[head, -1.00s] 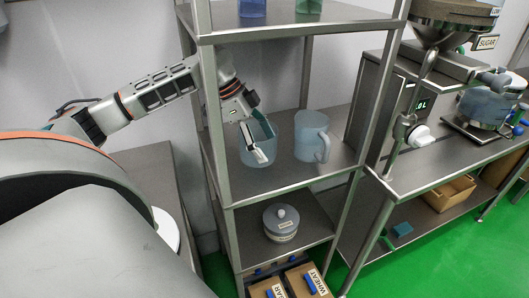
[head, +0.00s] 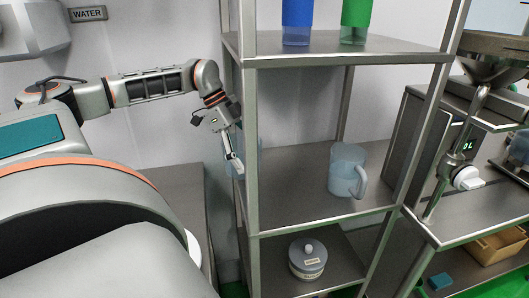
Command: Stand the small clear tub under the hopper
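I cannot tell whether the tub is clear of the shelf. The hopper (head: 494,62) is a metal funnel at the upper right, cut by the frame edge. A valve with a white handle (head: 468,178) and a display (head: 467,146) are below and left of it. My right gripper is not in view.
A clear jug with a handle (head: 347,172) stands on the middle shelf (head: 300,205). A lidded grey pot (head: 307,260) is on the shelf below. Blue (head: 297,18) and green (head: 356,18) containers stand above. Metal posts (head: 249,150) frame the rack. The right-hand bench (head: 470,212) has bare metal beside the valve.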

